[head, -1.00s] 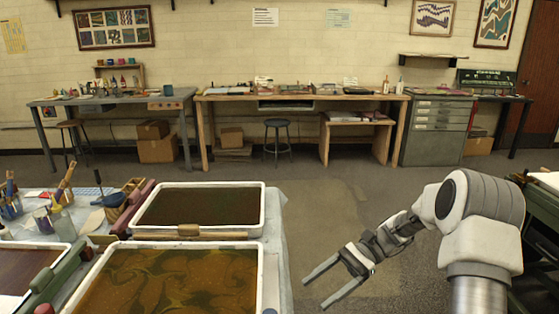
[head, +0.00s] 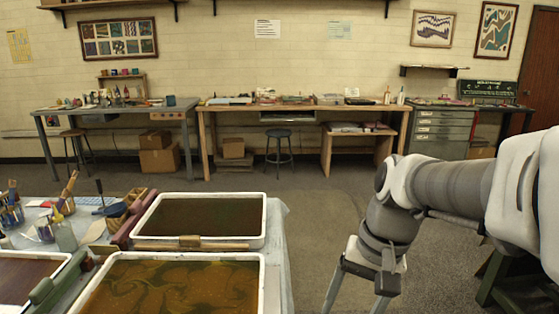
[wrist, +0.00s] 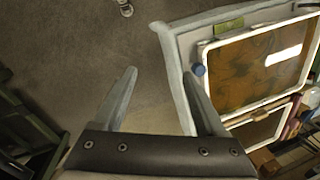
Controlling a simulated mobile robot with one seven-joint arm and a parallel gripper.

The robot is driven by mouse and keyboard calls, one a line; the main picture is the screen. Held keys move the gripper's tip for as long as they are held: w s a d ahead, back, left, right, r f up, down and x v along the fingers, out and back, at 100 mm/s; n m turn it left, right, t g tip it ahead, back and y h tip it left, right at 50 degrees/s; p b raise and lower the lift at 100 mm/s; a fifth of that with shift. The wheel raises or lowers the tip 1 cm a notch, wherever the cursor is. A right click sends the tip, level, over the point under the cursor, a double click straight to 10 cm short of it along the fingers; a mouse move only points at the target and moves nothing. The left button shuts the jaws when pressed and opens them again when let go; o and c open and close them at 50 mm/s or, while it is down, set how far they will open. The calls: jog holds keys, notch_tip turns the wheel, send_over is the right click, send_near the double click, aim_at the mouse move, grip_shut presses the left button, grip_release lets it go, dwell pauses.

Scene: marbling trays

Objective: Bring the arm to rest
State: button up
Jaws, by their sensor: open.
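My gripper (head: 353,300) is at the lower right in the head view, its two fingers pointing down, over the floor to the right of the tray table. Its tips are cut off by the bottom edge there. In the wrist view my gripper (wrist: 160,98) shows both fingers spread wide with only floor between them. It holds nothing. The right finger lies close to the table edge in that picture; I cannot tell the gap.
The table (head: 279,262) at the lower left bears marbling trays, one dark (head: 262,222) and one with gold swirls (head: 262,285). A green stand (head: 492,275) is at the right. Workbenches (head: 203,125) line the far wall. The floor (head: 325,205) between is clear.

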jog(key=s+d+r+n+t+h, duration=0.2)
jog(key=s+d+r+n+t, duration=0.15)
jog(key=s+t, duration=0.3)
notch_tip(320, 180, up, 12)
jog(key=p, duration=1.2)
jog(key=shift+s+a+g, duration=0.15)
jog(key=shift+a+g, duration=0.25)
jog(key=shift+g, duration=0.05)
jog(key=shift+f, duration=0.1)
jog(key=c, duration=0.4)
jog(key=shift+o, duration=0.2)
jog(key=shift+a+n, duration=0.15)
jog(key=shift+n, duration=0.1)
